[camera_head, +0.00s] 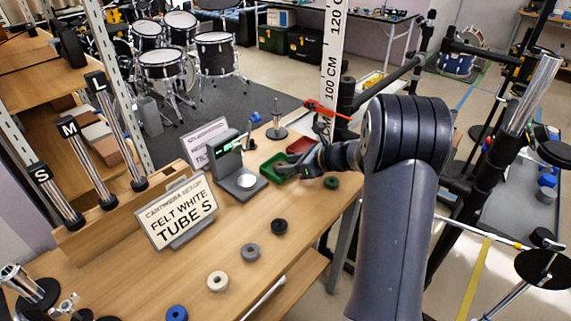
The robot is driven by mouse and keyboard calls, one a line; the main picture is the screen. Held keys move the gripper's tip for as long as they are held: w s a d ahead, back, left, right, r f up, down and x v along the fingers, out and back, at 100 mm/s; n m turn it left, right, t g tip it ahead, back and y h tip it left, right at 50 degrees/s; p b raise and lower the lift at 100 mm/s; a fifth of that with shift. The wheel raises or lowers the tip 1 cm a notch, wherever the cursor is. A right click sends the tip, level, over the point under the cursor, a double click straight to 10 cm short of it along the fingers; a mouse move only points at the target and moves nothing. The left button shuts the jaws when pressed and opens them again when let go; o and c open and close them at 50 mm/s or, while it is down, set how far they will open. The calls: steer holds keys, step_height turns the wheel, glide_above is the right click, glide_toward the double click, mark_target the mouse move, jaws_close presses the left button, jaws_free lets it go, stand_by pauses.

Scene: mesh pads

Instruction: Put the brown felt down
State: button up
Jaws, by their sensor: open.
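My gripper (297,163) is over the far right part of the wooden table, at the green tray (279,178) and just in front of the red tray (298,146). Its fingers are small and dark here, and it is open. Ring-shaped felts lie in a row along the table's front edge: blue (176,313), off-white (217,290), grey (250,259), black (279,233) and green (331,188).
A scale (238,185) with a lit display and a pale item on its plate stands left of the green tray. Tubes marked S, M and L (115,128) lean at the left. A metal stand (276,132) is behind the trays.

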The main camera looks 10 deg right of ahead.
steer(key=v, duration=1)
steer(key=shift+p, duration=0.4)
steer(key=b+x, duration=0.1)
steer(key=x, duration=1)
steer(key=shift+w+a+f, duration=0.15)
steer(key=shift+a+f, duration=0.05)
steer(key=shift+a, duration=0.1)
steer(key=shift+w+a+r, duration=0.1)
steer(key=shift+w+r, duration=0.05)
steer(key=shift+r, duration=0.1)
steer(key=shift+r+p, duration=0.3)
steer(key=shift+r, duration=1.15)
